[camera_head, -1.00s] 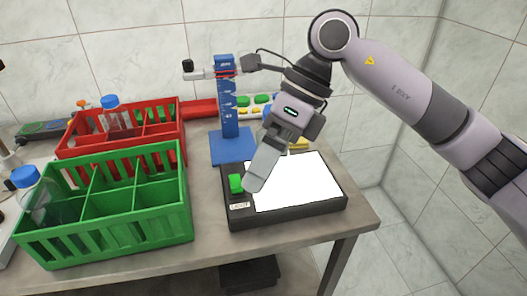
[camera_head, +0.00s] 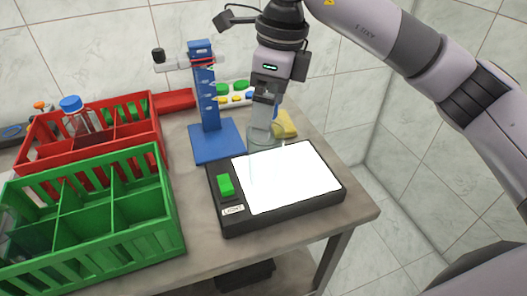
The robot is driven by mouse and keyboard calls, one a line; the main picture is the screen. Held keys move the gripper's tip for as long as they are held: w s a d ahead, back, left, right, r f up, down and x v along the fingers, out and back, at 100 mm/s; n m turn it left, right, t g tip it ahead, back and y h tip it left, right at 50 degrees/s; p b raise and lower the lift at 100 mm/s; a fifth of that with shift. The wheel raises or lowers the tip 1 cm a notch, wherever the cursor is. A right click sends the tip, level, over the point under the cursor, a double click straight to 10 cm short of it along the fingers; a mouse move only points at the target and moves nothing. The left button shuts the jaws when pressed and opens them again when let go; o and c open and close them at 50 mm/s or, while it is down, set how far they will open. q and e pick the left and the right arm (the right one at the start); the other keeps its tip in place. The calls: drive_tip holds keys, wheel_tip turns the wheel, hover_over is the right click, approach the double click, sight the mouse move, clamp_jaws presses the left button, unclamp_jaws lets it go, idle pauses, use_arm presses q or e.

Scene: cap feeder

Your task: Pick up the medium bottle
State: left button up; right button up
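A clear bottle with a blue cap (camera_head: 71,104) stands upright in the back left part of the red crate (camera_head: 35,150). I cannot tell from its size whether it is the medium bottle. Part of a clear glass thing (camera_head: 8,222) shows in the green crate (camera_head: 172,225) at the left picture edge; its top is out of view. My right gripper (camera_head: 263,122) points down behind the black light panel (camera_head: 280,217), far from the crates. A clear, glassy shape (camera_head: 262,138) shows at its fingertips, and I cannot tell whether it is held. My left gripper is out of view.
A blue stand (camera_head: 207,95) with a clamp rises left of my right gripper. The panel has a bright white top and a green switch (camera_head: 226,185). A yellow thing (camera_head: 286,123) lies behind the panel. The table's right edge is close to the panel.

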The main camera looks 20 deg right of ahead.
sight(265, 152)
drive_tip(key=f, duration=0.4)
drive_tip(key=shift+w+a+f, duration=0.15)
drive_tip(key=shift+w+a, duration=0.15)
drive_tip(key=shift+w, duration=0.05)
drive_tip(key=c, duration=1.7)
clamp_jaws()
